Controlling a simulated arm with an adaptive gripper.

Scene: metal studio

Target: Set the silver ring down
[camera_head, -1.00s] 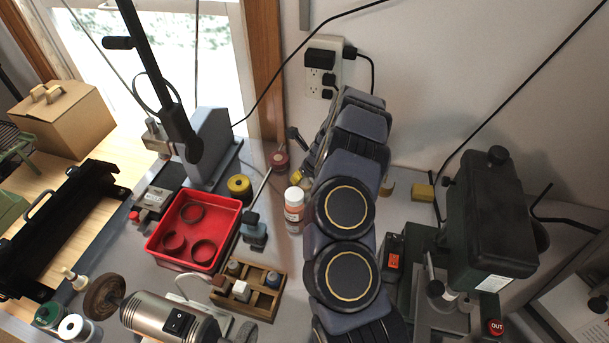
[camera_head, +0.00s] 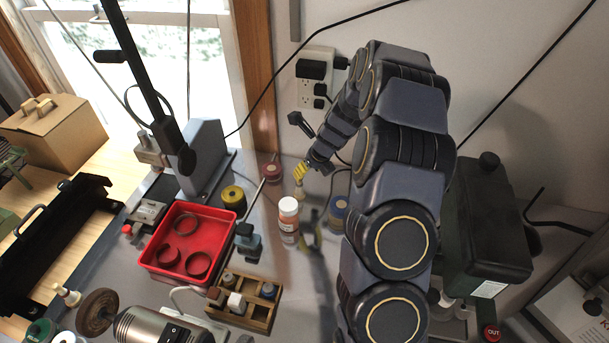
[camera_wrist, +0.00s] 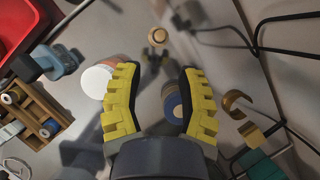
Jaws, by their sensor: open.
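My gripper (camera_head: 300,171) is to the right of and beyond the tray. In the wrist view, its yellow fingers (camera_wrist: 154,100) are spread wide with nothing held between them. Below the gap, near the right finger, is a round blue and tan spool (camera_wrist: 171,101), partly covered by that finger. No clearly silver ring shows in either view.
A white-capped bottle (camera_head: 289,222) stands right of the tray, close beside the left finger in the wrist view. A wooden rack (camera_head: 258,319) sits in front. A curved brass piece (camera_wrist: 238,100) and black cables lie to the right. A grey press (camera_head: 202,155) stands behind the tray.

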